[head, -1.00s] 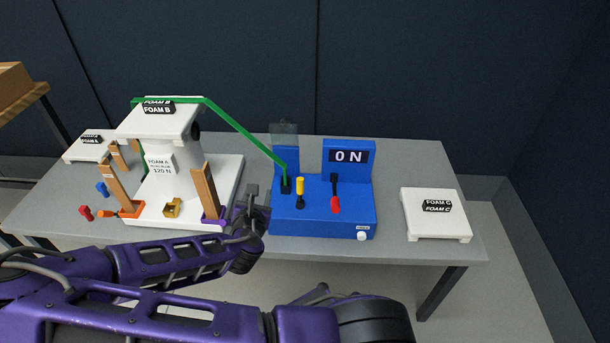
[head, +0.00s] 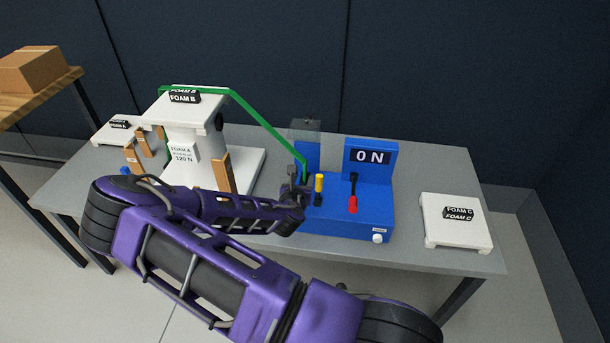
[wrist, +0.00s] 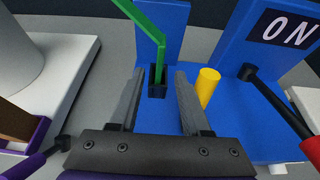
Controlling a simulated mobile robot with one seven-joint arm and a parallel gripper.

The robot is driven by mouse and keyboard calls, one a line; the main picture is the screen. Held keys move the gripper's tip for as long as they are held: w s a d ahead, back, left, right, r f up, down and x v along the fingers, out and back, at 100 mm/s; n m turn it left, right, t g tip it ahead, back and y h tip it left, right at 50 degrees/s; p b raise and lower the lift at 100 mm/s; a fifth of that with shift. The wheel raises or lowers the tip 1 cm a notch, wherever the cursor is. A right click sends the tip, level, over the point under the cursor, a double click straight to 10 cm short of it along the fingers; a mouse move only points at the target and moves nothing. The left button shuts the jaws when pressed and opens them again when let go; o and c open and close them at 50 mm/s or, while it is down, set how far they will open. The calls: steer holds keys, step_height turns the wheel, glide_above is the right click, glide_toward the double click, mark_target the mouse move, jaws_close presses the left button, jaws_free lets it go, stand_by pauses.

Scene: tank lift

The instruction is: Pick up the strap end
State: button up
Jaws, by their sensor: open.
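The green strap (head: 262,122) runs from the top of the white stand down to the blue machine (head: 350,205). Its lower strap end (wrist: 158,66) stands in a small dark slot (wrist: 157,84) on the machine, beside the yellow-handled lever (wrist: 207,88). My gripper (wrist: 157,88) is open, its two grey fingers pointing at the slot, with the strap end between their lines and a little beyond the tips. In the head view my gripper (head: 298,180) is at the machine's left side and partly hides the strap's lower end. I cannot tell whether the fingers touch anything.
The yellow lever stands close to the right finger. A red-handled lever (head: 353,202) and a "0 N" display (head: 370,157) are further right. The white stand (head: 190,140) is at left; a Foam C block (head: 455,220) lies at the right of the grey table.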

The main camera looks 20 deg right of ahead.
mark_target(304, 174)
steer(key=shift+x, duration=2.8)
steer(key=shift+r, duration=0.25)
jaws_close()
